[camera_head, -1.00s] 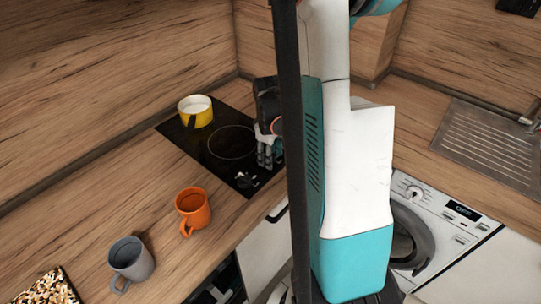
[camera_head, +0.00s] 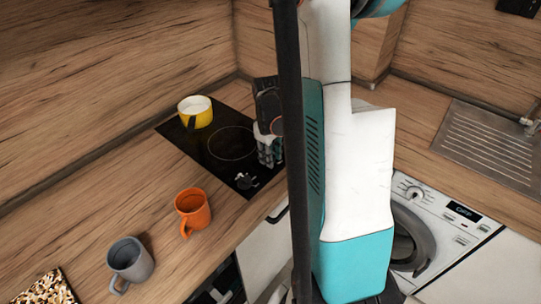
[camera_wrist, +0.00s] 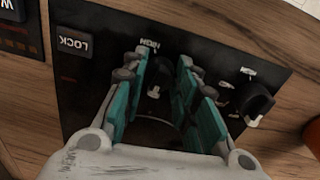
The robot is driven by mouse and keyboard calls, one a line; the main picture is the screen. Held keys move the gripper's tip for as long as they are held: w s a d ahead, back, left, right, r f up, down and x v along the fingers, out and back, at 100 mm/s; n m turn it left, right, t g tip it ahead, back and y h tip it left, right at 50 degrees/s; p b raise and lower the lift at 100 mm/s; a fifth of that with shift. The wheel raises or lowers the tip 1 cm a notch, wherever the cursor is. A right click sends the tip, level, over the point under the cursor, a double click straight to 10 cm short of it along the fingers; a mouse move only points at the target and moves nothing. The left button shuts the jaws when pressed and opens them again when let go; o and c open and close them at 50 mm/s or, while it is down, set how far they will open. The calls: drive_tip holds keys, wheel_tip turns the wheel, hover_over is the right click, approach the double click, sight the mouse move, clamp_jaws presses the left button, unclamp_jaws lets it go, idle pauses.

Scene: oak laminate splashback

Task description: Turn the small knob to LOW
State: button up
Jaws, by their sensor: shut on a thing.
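In the wrist view, a small dark knob (camera_wrist: 156,82) with a pale pointer sits on the black hob panel (camera_wrist: 85,85), between my gripper's teal fingers. My gripper (camera_wrist: 163,68) is shut on this knob. The knob's pointer faces roughly toward the bottom of the picture. An upside-down HIGH label shows just above it. No LOW label is readable; the fingers cover part of the panel. In the head view, my gripper (camera_head: 268,150) is low over the right side of the black hob (camera_head: 205,155), and the held knob cannot be made out.
A second dark knob (camera_wrist: 255,103) stands close to the right finger. A LOCK key (camera_wrist: 75,45) is at the left. A yellow pot (camera_head: 196,111) stands on the hob; an orange mug (camera_head: 193,211) and grey mug (camera_head: 131,262) stand on the counter.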

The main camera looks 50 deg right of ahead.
drive_tip(key=m+b, duration=0.1)
drive_tip(key=m, duration=0.3)
drive_tip(key=shift+m, duration=2.1)
drive_tip(key=o, duration=1)
drive_tip(key=shift+a, duration=0.1)
drive_tip(key=shift+o, duration=0.2)
wheel_tip(320, 180, up, 12)
drive_tip(key=shift+w+a, duration=0.2)
